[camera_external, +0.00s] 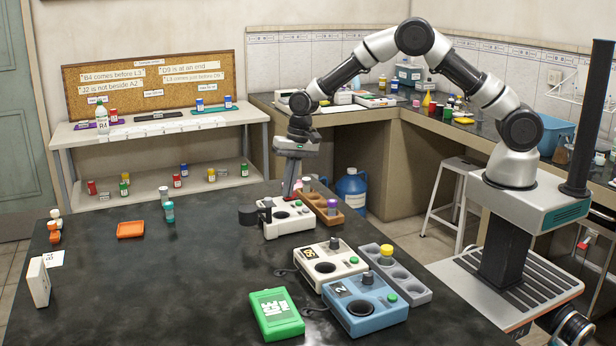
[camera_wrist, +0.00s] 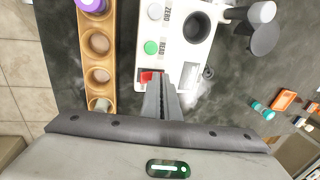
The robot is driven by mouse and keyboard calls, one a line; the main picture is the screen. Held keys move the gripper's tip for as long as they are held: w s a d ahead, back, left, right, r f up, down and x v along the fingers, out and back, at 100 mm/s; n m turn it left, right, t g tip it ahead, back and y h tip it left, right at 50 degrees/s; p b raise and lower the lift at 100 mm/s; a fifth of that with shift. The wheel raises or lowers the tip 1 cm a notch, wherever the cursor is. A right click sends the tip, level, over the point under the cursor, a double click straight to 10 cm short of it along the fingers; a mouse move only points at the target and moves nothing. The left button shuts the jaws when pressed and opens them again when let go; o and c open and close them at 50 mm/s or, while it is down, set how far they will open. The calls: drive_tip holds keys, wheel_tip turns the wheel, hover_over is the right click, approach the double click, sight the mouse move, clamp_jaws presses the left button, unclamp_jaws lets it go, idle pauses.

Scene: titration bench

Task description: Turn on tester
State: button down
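A white tester (camera_external: 273,227) stands at the far edge of the dark bench, below my gripper. In the wrist view, the tester (camera_wrist: 176,52) shows a white and a green button labelled ZERO and READ, a dark round well and a red switch (camera_wrist: 148,77). My gripper (camera_wrist: 164,112) points down at the tester, with its narrow grey fingers together and nothing visible between them. The fingertips lie right beside the red switch; I cannot tell whether they touch it. In the external view, my gripper (camera_external: 288,192) is at the tester's rear side.
A wooden rack (camera_external: 325,208) stands close beside the tester. A second white device (camera_external: 325,265), a blue device (camera_external: 365,305), a grey rack (camera_external: 405,277) and a green box (camera_external: 276,314) stand nearer. An orange tray (camera_external: 130,230) lies left. The bench middle is clear.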

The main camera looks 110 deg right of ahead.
sight(297, 198)
drive_tip(key=shift+s+a+f, duration=0.1)
drive_tip(key=shift+s+f, duration=0.25)
drive_tip(key=shift+f, duration=0.15)
drive_tip(key=shift+s+f+b, duration=0.25)
drive_tip(key=shift+s+b, duration=0.05)
drive_tip(key=shift+s, duration=0.65)
drive_tip(key=shift+s+r, duration=0.1)
drive_tip(key=p+v, duration=0.1)
drive_tip(key=v, duration=1.3)
drive_tip(key=shift+s+r+p, duration=0.25)
drive_tip(key=shift+r+p, duration=0.1)
